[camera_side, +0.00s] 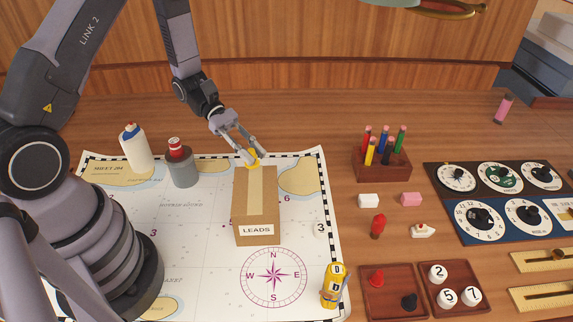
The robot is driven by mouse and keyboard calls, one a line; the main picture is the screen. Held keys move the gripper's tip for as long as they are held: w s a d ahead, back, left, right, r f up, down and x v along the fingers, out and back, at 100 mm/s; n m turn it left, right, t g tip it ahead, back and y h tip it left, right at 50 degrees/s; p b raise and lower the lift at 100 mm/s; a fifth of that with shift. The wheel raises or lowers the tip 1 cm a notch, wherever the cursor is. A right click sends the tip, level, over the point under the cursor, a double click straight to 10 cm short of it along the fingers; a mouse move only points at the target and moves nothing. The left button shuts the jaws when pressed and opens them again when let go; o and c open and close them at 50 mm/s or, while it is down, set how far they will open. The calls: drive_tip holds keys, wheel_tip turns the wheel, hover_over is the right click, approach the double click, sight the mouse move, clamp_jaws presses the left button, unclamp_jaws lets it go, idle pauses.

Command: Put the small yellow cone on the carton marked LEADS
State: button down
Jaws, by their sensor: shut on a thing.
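The carton marked LEADS (256,208) is a brown box standing on the chart, its label facing the camera. My gripper (253,160) is at the carton's far top edge, reaching in from the upper left. It is shut on a small yellow thing, which looks like the small yellow cone (253,154). The fingers hide part of the cone. I cannot tell whether the cone touches the carton's top or is held just above or behind it.
A white bottle (136,149) and a grey canister (181,167) with a red top stand left of the carton. A yellow cylinder (332,285) stands at front right. A peg block (382,163), small trays (393,291) and dial panels (500,220) lie to the right.

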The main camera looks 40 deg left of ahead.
sight(255, 188)
wheel_tip(255, 188, down, 7)
drive_tip(key=shift+r, duration=0.2)
drive_tip(key=shift+f, duration=0.1)
drive_tip(key=c, duration=1)
unclamp_jaws()
drive_tip(key=shift+c, duration=0.2)
